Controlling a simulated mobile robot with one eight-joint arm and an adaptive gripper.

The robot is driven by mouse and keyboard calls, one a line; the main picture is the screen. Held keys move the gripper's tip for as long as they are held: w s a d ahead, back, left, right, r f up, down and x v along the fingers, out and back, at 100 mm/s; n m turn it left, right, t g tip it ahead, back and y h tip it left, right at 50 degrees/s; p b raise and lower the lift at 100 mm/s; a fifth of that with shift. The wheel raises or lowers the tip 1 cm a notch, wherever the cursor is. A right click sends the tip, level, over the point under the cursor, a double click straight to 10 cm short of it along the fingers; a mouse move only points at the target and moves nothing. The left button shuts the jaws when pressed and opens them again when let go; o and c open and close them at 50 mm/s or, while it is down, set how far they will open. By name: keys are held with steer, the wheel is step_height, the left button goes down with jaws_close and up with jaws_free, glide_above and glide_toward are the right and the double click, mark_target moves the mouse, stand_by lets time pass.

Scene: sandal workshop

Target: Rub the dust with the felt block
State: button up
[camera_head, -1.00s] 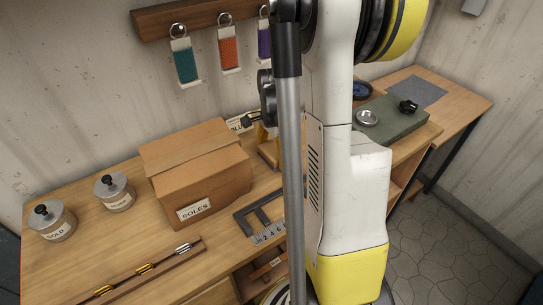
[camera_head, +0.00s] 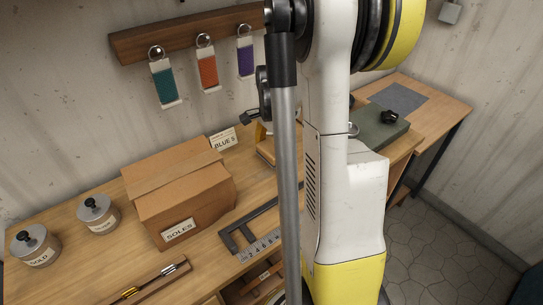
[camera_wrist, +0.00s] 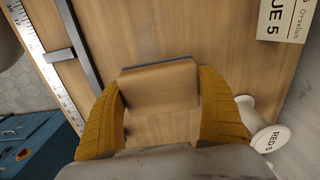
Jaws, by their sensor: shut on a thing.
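My gripper (camera_wrist: 160,80) has two yellow fingers, shut on the sides of a brown wood-coloured block with a thin dark grey strip along its far edge, which I take for the felt block (camera_wrist: 160,92). It is over the wooden bench (camera_wrist: 215,45); I cannot tell whether it touches the top. In the head view a little of the yellow gripper (camera_head: 262,140) shows, mostly hidden behind my arm. I cannot make out any dust in either view.
A "SOLES" box (camera_head: 185,205), a metal square (camera_head: 240,238) and two lidded tins (camera_head: 97,213) are on the bench. A green slab (camera_head: 378,132) lies at right.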

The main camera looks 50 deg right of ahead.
mark_target(272, 148)
steer(key=shift+r+p, duration=1.25)
steer(key=shift+r, duration=0.9)
steer(key=shift+f, duration=0.1)
